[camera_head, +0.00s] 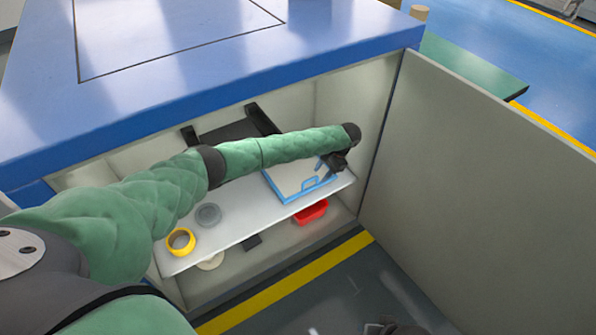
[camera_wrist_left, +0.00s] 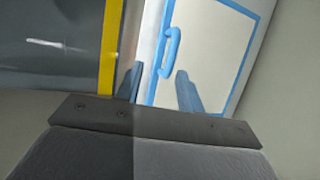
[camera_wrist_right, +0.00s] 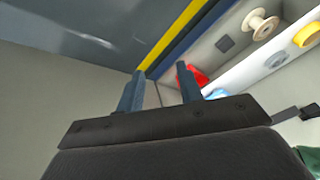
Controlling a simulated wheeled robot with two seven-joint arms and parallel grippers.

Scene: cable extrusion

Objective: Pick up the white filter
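The white filter (camera_head: 300,176) is a flat white panel with a blue frame and a blue handle. It lies on the white shelf (camera_head: 240,223) inside the cabinet. My left gripper (camera_head: 328,168) reaches in over the filter's right part. In the left wrist view the filter (camera_wrist_left: 217,37) is ahead, and the handle (camera_wrist_left: 169,52) shows between the two parted fingers (camera_wrist_left: 160,86). I see no grip on it. My right gripper (camera_wrist_right: 158,86) is open and empty, outside the cabinet. A blue bit of the filter (camera_wrist_right: 216,93) shows beyond its right finger.
A yellow tape roll (camera_head: 181,241) and a grey roll (camera_head: 208,214) sit on the shelf's left part. A red bin (camera_head: 311,212) is below the shelf. The cabinet door (camera_head: 480,170) stands open at right. The blue cabinet top (camera_head: 230,65) overhangs my left arm.

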